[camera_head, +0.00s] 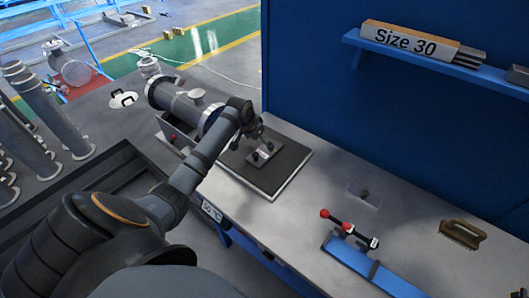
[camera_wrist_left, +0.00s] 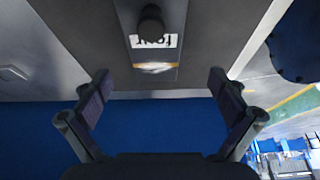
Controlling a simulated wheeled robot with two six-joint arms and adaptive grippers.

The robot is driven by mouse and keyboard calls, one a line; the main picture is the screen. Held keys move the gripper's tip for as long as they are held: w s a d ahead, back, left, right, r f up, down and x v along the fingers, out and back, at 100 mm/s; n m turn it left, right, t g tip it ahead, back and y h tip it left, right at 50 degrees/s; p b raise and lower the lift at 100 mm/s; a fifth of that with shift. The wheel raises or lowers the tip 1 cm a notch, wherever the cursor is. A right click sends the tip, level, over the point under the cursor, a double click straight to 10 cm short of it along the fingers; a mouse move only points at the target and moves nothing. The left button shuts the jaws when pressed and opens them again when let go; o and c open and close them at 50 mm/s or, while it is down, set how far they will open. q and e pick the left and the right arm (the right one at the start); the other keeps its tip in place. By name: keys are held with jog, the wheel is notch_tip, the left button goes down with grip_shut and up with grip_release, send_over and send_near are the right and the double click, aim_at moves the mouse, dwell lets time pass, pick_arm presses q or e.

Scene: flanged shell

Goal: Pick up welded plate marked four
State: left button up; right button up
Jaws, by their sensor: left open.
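The welded plate (camera_wrist_left: 126,58) shows in the left wrist view as a small grey plate with a dark round knob and a white label; the label's writing is upside down and looks like "four". It lies on a dark mat (camera_head: 283,178) on the workbench. In the head view a small labelled part (camera_head: 263,156) shows on the mat just below my left gripper (camera_head: 255,137). In the wrist view my left gripper (camera_wrist_left: 161,97) is open, its fingers apart with nothing between them, and the plate lies beyond the fingertips. My right gripper is not in view.
A grey flanged shell (camera_head: 178,100) stands close behind my left arm. A knobbed plate (camera_head: 362,195), a red-handled clamp (camera_head: 345,228) and a brush (camera_head: 462,234) lie on the bench to the right. A blue wall with a shelf (camera_head: 425,58) rises behind.

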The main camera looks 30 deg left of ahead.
aim_at(265, 150)
pick_arm(q)
jog(key=shift+w+d+f+p, duration=0.1)
jog(key=shift+d+f+p, duration=0.2)
jog(key=shift+f, duration=0.3)
jog(key=x, duration=0.3)
jog(key=shift+d+f+p, duration=0.15)
jog(key=shift+f+p, duration=0.15)
jog(key=shift+p, duration=0.05)
jog(key=shift+f, duration=0.2)
jog(key=c, duration=1.7)
jog(key=shift+w+r, duration=0.15)
jog(key=shift+c, duration=1.1)
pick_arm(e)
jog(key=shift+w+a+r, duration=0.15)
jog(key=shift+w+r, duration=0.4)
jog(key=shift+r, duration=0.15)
pick_arm(q)
jog(key=shift+r, duration=0.15)
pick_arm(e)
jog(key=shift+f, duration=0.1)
pick_arm(q)
jog(key=shift+r+b, duration=0.45)
jog(key=shift+r, duration=0.15)
jog(key=s+d+r+b, duration=0.2)
jog(key=s+d+r, duration=0.4)
jog(key=s+r, duration=0.5)
jog(key=shift+s+d+r, duration=0.2)
jog(key=shift+s, duration=0.55)
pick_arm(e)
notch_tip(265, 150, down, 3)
